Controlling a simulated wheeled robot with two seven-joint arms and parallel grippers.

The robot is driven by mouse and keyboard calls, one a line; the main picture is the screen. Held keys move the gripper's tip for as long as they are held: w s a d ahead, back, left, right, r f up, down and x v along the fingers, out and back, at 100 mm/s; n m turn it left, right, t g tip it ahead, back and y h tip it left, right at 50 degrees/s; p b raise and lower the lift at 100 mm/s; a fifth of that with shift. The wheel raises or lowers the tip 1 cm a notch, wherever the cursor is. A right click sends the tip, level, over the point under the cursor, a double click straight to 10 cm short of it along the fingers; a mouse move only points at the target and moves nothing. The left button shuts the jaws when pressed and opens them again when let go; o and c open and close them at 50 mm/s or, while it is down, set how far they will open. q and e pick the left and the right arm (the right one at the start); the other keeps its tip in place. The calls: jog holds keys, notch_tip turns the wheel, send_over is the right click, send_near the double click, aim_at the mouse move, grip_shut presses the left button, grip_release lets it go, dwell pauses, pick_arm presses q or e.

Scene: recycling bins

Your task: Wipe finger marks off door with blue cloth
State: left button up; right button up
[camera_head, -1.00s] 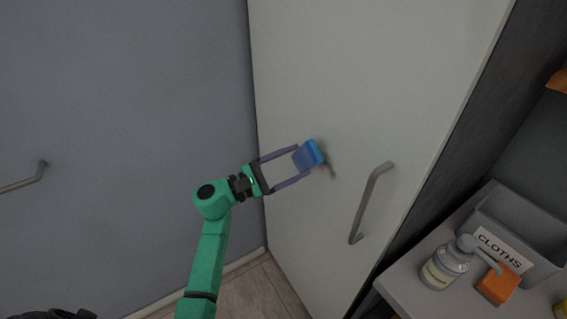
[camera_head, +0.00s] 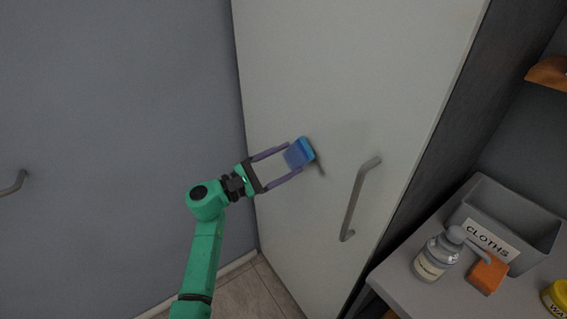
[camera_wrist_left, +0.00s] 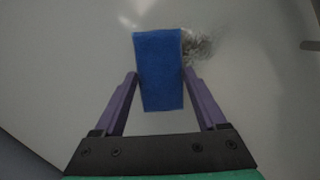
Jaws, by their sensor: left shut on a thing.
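The door (camera_head: 340,60) is a tall pale grey panel with a bar handle (camera_head: 357,200). The blue cloth (camera_head: 299,153) is a folded block between the fingers of my left gripper (camera_head: 291,161), which is shut on it. The cloth is at the door, left of the handle. In the left wrist view the cloth (camera_wrist_left: 160,70) stands out between both fingertips (camera_wrist_left: 160,82). A dark smudge of finger marks (camera_wrist_left: 201,48) shows at its upper right edge, partly hidden. The smudge (camera_head: 319,168) also shows in the head view. My right gripper is not in view.
At the lower right a grey shelf (camera_head: 392,277) holds a grey bin labelled CLOTHS (camera_head: 480,195), a spray bottle (camera_head: 432,262), an orange block (camera_head: 487,274) and a yellow tub (camera_head: 557,297). Another grey panel with a handle (camera_head: 14,183) is on the left.

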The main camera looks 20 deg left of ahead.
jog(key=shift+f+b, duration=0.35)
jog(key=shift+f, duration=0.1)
